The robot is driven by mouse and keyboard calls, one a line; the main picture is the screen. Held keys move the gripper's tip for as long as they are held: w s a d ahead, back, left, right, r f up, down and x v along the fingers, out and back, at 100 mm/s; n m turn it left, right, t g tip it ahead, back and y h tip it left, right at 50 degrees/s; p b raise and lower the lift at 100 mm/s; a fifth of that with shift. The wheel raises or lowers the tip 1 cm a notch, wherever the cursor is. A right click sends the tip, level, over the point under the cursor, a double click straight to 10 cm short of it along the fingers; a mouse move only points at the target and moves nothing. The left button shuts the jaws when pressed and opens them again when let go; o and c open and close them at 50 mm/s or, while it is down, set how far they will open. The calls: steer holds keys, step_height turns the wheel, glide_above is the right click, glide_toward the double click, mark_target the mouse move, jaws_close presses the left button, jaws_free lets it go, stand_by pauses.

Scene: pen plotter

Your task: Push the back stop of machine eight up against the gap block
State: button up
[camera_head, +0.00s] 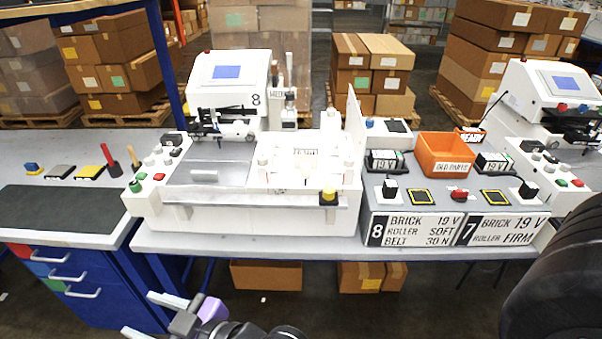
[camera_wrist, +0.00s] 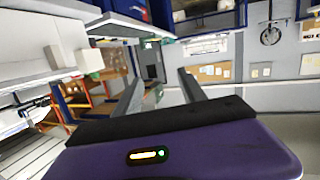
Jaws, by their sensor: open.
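Machine eight (camera_head: 150,205) is the white machine left of centre in the head view, with a blue screen and an "8" on its head. Its right part has a white bed (camera_head: 290,178) with small white blocks, a labelled plate and an upright white panel (camera_head: 354,125). I cannot tell which of these white parts is the back stop and which the gap block. A yellow-topped black knob (camera_head: 328,196) is at the front edge. My gripper (camera_head: 140,314) is open and empty, low in front of the bench, apart from the machine. Its two fingers also show in the wrist view (camera_wrist: 160,92).
A grey box with labels for 8 and 7 (camera_head: 410,231) stands right of machine eight, carrying an orange bin (camera_head: 445,153). Another white machine (camera_head: 545,90) is at the far right. A blue drawer cabinet (camera_head: 100,305) is at left. The floor before the bench looks clear.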

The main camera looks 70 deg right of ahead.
steer(key=w+d+r+n+y, duration=0.2)
steer(key=w+d+r+n, duration=0.3)
steer(key=w, duration=0.5)
steer(key=w+d+r+n+g+b, duration=0.2)
steer(key=d+r+n+g, duration=0.15)
steer(key=d+n, duration=0.4)
steer(key=n+g+h, duration=0.6)
steer(key=g+h, duration=0.2)
steer(key=g, duration=0.4)
glide_toward(306, 166)
steer(key=f, duration=0.1)
steer(key=shift+m, duration=0.25)
steer(key=shift+x, duration=4.15)
steer(key=shift+w+d, duration=0.1)
steer(key=shift+d, duration=0.1)
steer(key=shift+r, duration=0.1)
jaws_close()
